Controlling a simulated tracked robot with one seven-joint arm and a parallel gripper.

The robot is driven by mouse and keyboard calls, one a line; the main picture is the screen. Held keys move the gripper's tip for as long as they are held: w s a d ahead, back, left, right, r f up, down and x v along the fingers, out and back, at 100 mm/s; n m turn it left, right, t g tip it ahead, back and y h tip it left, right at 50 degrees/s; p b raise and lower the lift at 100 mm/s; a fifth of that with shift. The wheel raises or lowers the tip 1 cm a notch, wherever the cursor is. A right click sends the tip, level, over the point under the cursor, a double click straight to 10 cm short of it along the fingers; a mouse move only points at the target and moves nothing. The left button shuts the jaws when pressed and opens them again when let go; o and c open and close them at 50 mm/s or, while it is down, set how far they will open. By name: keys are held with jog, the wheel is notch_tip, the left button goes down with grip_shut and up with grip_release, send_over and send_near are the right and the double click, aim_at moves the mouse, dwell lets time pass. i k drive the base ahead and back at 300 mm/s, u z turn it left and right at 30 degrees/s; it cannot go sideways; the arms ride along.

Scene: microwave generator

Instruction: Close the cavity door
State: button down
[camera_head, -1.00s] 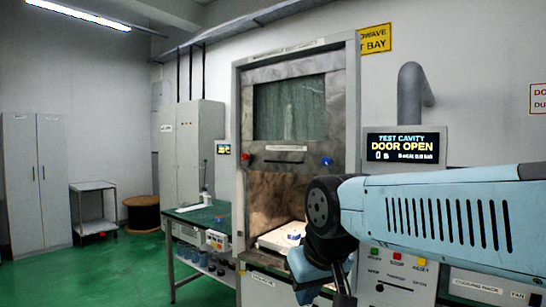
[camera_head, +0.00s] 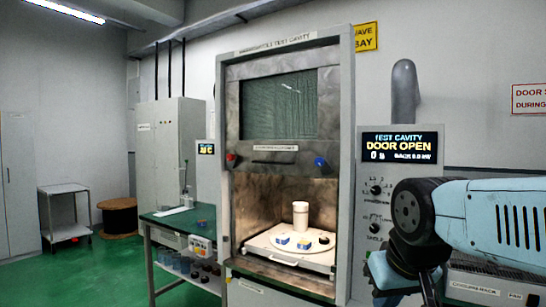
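The cavity door (camera_head: 278,108) is a metal panel with a dark mesh window, raised above the lower opening of the test cavity (camera_head: 240,195). A slot-like handle (camera_head: 273,161) sits low on the door, between a red knob (camera_head: 231,160) and a blue knob (camera_head: 321,163). The display (camera_head: 401,148) reads "DOOR OPEN". Inside the opening, a white tray (camera_head: 285,257) holds a white cylinder (camera_head: 300,215) and small blue-and-white items. My arm is at the right, apart from the door. My gripper's fingers are at the bottom edge, mostly hidden, and their opening cannot be made out.
A green bench (camera_head: 180,222) with jars on its shelf stands left of the cavity. A control panel (camera_head: 374,206) with knobs is to its right, partly behind my arm. Grey cabinets (camera_head: 168,147), a small cart (camera_head: 66,218) and a cable spool (camera_head: 120,217) stand farther left. Green floor is clear there.

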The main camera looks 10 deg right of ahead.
aim_at(284, 158)
jog(key=z, duration=0.1)
jog(key=i, duration=1)
jog(key=u, duration=0.1)
